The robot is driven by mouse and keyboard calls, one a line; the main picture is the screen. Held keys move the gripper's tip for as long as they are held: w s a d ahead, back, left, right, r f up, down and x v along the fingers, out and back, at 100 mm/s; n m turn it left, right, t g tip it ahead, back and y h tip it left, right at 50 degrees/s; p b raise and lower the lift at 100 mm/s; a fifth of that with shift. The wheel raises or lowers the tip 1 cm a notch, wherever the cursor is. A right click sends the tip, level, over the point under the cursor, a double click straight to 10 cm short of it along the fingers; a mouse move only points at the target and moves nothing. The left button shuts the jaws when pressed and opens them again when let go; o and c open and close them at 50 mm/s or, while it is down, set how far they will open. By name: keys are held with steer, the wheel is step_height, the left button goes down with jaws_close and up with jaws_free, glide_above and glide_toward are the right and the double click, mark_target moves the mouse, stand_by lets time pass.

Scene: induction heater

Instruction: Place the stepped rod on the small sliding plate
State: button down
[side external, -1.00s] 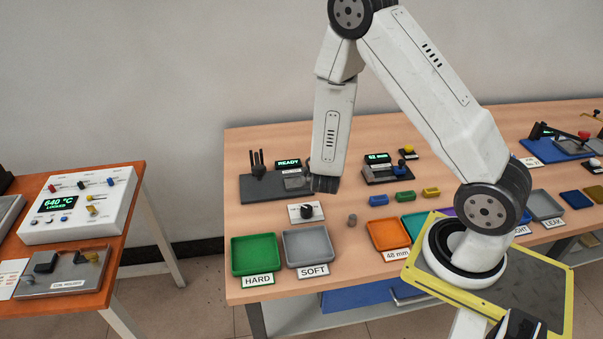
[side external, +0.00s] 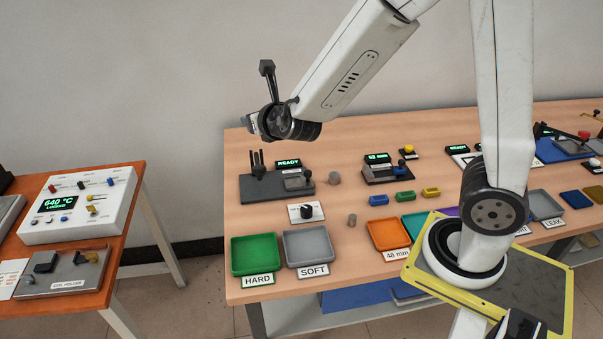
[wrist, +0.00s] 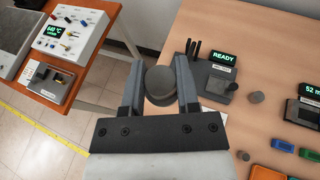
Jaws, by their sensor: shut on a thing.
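My gripper (wrist: 160,88) is shut on a grey round piece, which looks like the stepped rod (wrist: 160,80), seen nearly end-on between the two fingers. In the side external view my gripper (side external: 250,124) is raised above the back left of the bench; the held rod cannot be made out there. The small sliding plate (side external: 298,181) appears to be the light grey plate on the dark fixture (side external: 265,191) with black prongs and a READY display. In the wrist view the plate (wrist: 217,86) lies right of the held rod, apart from it.
Two grey cylinders (side external: 334,178) (side external: 352,220) stand on the bench right of and in front of the fixture. A knob box (side external: 305,212), green tray (side external: 257,255) and grey tray (side external: 307,247) are in front. A 52 mm gauge (side external: 388,170) stands to the right.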

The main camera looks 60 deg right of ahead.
steer(key=shift+a+r+n+y, duration=0.4)
steer(key=shift+a+r, duration=0.5)
steer(key=shift+d+f, duration=0.15)
steer(key=shift+d, duration=0.4)
steer(key=s+d+f+m+g+h, duration=0.3)
steer(key=s+d+m, duration=0.1)
steer(key=d, duration=0.6)
steer(key=s+d+f+m+g+h, duration=0.3)
steer(key=d+m+g, duration=0.1)
steer(key=d, duration=0.6)
steer(key=s+d+f+m+g+h, duration=0.3)
steer(key=s+d+m, duration=0.1)
steer(key=d, duration=0.5)
steer(key=s+d+f+m+g+y, duration=0.1)
steer(key=s+d+f+m+g, duration=0.2)
steer(key=s, duration=0.7)
steer(key=s+d+f+m+g+y, duration=0.1)
steer(key=s+d+m+g, duration=0.3)
steer(key=s, duration=0.6)
steer(key=s+d+f+m+g+y, duration=0.2)
steer(key=s+d+f+m+g, duration=0.2)
steer(key=s, duration=0.6)
steer(key=shift+d+f+m+g, duration=0.2)
steer(key=shift+f+m+g, duration=0.15)
steer(key=shift+m+g, duration=0.5)
steer(key=shift+w+d, duration=0.1)
